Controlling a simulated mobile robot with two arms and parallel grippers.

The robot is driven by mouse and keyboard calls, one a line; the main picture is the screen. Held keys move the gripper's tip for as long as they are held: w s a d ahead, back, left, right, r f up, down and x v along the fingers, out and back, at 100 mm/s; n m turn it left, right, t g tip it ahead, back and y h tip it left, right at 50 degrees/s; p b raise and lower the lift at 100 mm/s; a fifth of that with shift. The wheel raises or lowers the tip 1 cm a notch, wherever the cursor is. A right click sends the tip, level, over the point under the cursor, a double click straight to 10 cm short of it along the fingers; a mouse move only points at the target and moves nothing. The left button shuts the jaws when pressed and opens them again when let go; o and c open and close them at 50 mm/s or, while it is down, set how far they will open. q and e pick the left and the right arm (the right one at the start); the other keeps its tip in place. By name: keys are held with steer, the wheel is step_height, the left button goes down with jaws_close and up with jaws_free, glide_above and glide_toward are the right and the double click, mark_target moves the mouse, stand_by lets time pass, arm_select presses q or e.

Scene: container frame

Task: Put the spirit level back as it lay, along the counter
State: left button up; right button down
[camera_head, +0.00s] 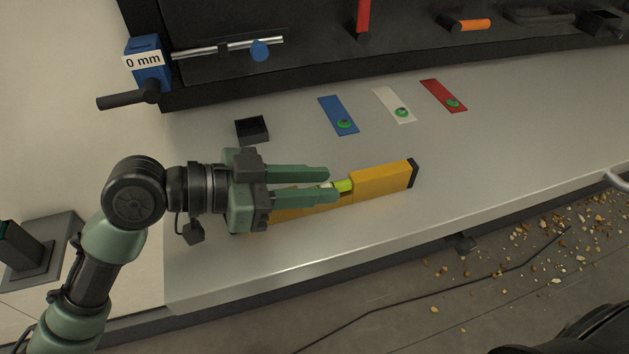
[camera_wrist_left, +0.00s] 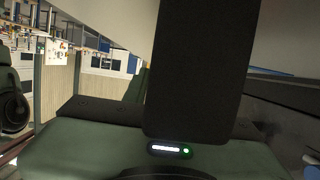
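The spirit level is a yellow bar (camera_head: 383,181) with a dark end cap and a green vial near its middle. It lies on the grey counter (camera_head: 500,160), slanting slightly up to the right, roughly along the front edge. The level cannot be made out in the left wrist view, where a dark block fills the middle. My right gripper is not in view.
A small black open box (camera_head: 252,130) and blue (camera_head: 336,112), white (camera_head: 391,101) and red (camera_head: 439,93) cards with green discs lie behind the level. A blue block marked "0 mm" (camera_head: 148,62) stands at back left. The counter to the right is clear.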

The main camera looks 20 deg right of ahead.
arm_select(q)
steer(key=shift+o, duration=1.3)
